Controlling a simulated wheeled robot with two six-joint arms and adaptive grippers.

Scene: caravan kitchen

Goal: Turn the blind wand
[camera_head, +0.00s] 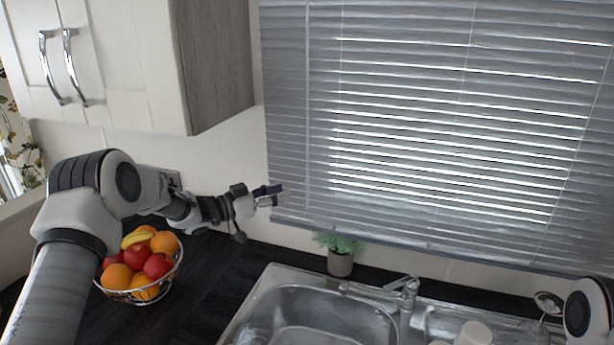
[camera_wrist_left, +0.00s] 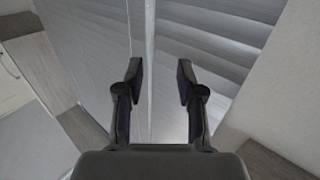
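The blind wand is a thin, pale upright rod (camera_head: 307,110) hanging in front of the left part of the grey blind (camera_head: 450,110). My left gripper (camera_head: 279,196) is at the lower left of the blind, just left of the wand's lower part. In the left wrist view my left gripper (camera_wrist_left: 160,78) is open, with a clear gap between its fingers. The wand (camera_wrist_left: 149,45) appears between the fingers there, nearer the left one; I see no contact, and its depth is unclear. My right gripper is out of view.
A wire fruit bowl (camera_head: 142,292) stands on the dark worktop below my left arm. A potted plant (camera_head: 340,262) stands under the blind, behind the sink (camera_head: 290,278) with its tap (camera_head: 405,290). A white wall cabinet (camera_head: 120,60) hangs upper left.

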